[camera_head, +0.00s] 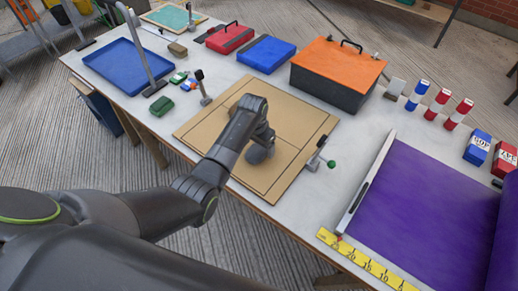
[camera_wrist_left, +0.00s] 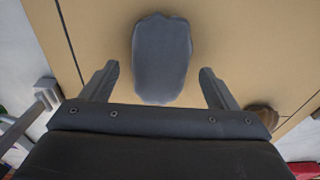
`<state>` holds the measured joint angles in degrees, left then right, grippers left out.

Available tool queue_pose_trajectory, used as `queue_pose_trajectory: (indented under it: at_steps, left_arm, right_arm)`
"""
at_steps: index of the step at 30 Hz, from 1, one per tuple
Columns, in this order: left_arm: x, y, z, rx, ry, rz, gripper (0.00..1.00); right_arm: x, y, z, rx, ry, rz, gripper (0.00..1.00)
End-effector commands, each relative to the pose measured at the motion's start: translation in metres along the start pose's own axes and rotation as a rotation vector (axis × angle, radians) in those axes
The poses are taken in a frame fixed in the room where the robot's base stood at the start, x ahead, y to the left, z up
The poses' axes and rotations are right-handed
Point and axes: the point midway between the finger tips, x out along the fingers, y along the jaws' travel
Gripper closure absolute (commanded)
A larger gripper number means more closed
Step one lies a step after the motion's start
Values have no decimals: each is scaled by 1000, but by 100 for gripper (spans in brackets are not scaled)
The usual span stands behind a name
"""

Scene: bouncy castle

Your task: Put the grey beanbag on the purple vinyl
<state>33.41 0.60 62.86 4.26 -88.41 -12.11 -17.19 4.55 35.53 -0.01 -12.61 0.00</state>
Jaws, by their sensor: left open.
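The grey beanbag (camera_wrist_left: 163,52) lies on the tan board (camera_wrist_left: 235,40) in the left wrist view, just ahead of and partly between my open fingers. My left gripper (camera_wrist_left: 158,70) is open and empty, with a finger on each side of the beanbag's near end and gaps on both sides. In the head view the left gripper (camera_head: 264,135) is small and partly hidden. The purple vinyl (camera_head: 420,215) lies flat at the right, with a roll at its right edge.
A metal straightedge (camera_head: 367,185) and a yellow ruler (camera_head: 365,262) border the vinyl. An orange-lidded box (camera_head: 335,72) stands behind. A brown round thing (camera_wrist_left: 262,118) lies near the right finger.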

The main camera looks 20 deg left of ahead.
Motion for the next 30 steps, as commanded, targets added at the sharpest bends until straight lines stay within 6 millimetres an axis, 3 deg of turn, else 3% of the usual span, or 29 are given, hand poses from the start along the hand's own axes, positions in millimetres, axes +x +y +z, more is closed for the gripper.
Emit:
queue_pose_trajectory:
  at_steps: [3, 11, 27, 30]
  left_arm:
    - [9, 0, 0, 1, -1, 0, 19]
    - [11, 0, 0, 1, 1, -1, 19]
    - [10, 0, -1, 1, 3, -1, 87]
    - [10, 0, -1, 1, 3, -1, 87]
  right_arm:
    - [0, 0, 0, 0, 0, 0, 100]
    - [0, 0, 0, 0, 0, 0, 100]
    - [0, 0, 0, 0, 0, 0, 100]
    - [0, 0, 0, 0, 0, 0, 100]
